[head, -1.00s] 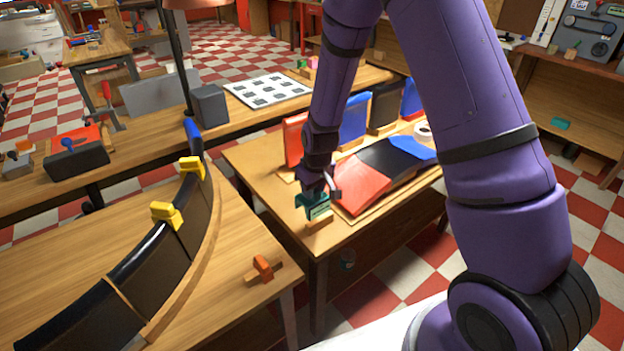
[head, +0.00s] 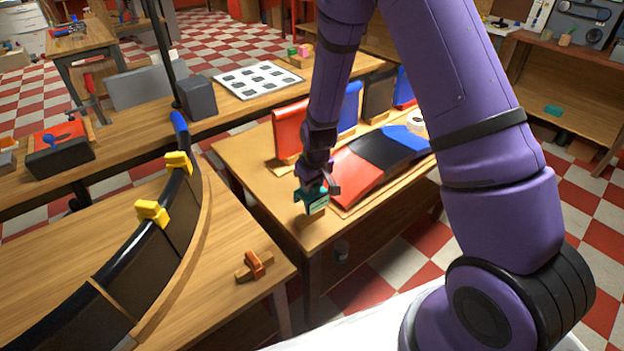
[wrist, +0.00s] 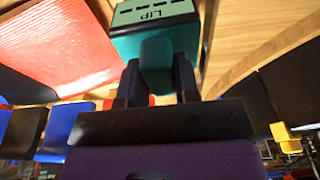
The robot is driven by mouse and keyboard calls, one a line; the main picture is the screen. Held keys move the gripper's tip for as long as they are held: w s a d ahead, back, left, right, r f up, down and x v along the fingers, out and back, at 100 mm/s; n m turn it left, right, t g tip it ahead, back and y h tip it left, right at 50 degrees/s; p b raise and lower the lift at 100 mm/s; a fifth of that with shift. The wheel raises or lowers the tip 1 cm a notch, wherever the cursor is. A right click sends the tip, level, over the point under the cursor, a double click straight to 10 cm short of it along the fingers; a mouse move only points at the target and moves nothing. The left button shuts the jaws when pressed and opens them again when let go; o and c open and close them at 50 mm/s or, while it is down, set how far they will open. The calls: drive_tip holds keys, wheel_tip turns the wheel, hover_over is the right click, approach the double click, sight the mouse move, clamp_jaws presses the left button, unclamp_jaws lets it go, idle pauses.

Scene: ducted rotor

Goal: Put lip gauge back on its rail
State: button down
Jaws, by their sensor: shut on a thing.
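The lip gauge (head: 314,201) is a teal-green block near the front left corner of the right-hand table. In the wrist view the lip gauge (wrist: 156,32) shows a pale face lettered "LIP". My gripper (head: 313,186) is shut on it, and in the wrist view the fingers (wrist: 157,82) close on its teal grip. A small wooden block, likely the rail (head: 313,215), shows partly beneath the gauge in the head view. The gauge hides most of it, and I cannot tell whether the two touch.
Red, black and blue curved panels (head: 385,152) lie right of the gripper, with upright panels behind. A curved black duct section with yellow clamps (head: 153,212) stands on the left table. An orange piece on a wooden block (head: 254,265) sits near that table's edge.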

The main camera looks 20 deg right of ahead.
sight(312, 202)
drive_tip(key=shift+f, duration=3.7)
drive_tip(key=shift+f, duration=0.3)
drive_tip(key=c, duration=0.8)
unclamp_jaws()
drive_tip(key=r, duration=0.3)
drive_tip(key=s+r, duration=0.1)
drive_tip(key=r, duration=0.6)
drive_tip(key=shift+s+d+r, duration=0.25)
drive_tip(key=shift+r, duration=0.05)
